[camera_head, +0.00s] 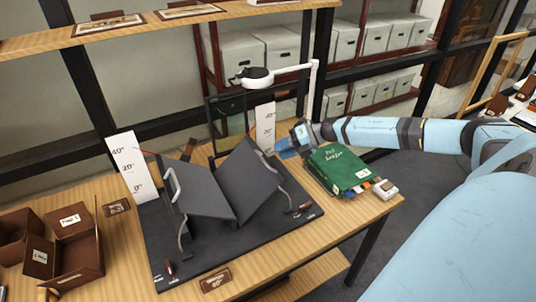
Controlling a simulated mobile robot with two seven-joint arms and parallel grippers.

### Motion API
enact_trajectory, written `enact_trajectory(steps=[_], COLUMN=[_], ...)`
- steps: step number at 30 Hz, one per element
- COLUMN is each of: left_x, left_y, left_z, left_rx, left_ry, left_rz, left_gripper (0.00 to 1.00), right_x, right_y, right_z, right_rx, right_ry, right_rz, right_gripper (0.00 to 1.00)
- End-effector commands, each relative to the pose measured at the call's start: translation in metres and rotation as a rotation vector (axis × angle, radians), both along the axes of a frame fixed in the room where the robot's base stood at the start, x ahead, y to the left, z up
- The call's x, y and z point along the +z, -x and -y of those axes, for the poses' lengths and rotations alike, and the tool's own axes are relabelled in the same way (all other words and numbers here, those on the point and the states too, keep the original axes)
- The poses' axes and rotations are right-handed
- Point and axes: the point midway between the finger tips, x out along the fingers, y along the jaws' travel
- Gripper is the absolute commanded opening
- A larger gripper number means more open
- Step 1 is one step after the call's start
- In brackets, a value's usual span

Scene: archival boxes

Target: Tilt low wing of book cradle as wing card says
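The dark grey book cradle (156,245) stands on the wooden table. Its left wing (198,192) has a pale handle (173,184) at its outer edge and looks flatter than the right wing (250,170), which slopes up steeply. A white angle scale (127,168) marked 40, 20 and 0 stands behind the left wing; another scale (265,125) stands behind the right wing. A small brown card (215,280) at the cradle's front seems to read 40°. My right gripper (290,146) is beyond the right wing, beside a green book, apart from the handle; its fingers are unclear. My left gripper is not in view.
The green book (343,166) with coloured tabs lies right of the cradle, near a small white device (385,189). A white lamp (258,77) reaches over the back. Open brown boxes (72,258) stand at the left. Shelves with grey boxes (242,55) are behind.

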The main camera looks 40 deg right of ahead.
Motion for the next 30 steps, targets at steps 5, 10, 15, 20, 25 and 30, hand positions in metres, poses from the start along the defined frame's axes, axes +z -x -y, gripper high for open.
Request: enact_trajectory(steps=[5, 10, 15, 20, 25, 30], left_x=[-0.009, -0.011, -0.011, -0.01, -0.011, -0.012], left_y=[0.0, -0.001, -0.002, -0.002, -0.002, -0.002], left_z=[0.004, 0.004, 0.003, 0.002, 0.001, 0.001], left_rx=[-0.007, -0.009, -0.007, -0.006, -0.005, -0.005], left_ry=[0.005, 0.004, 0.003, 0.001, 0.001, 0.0], left_rz=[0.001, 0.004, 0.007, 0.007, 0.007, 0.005], left_gripper=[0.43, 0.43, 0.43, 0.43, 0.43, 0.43], right_x=[0.013, 0.023, 0.027, 0.027, 0.027, 0.027], right_y=[0.022, 0.032, 0.035, 0.034, 0.034, 0.034], right_z=[0.027, 0.039, 0.043, 0.043, 0.043, 0.043], right_rx=[0.0, 0.0, 0.001, 0.001, 0.001, 0.001], right_ry=[0.003, 0.001, 0.0, 0.0, 0.0, 0.0], right_rz=[-0.003, -0.001, 0.0, 0.001, 0.001, 0.001], right_gripper=[0.34, 0.34, 0.34, 0.34, 0.34, 0.34])
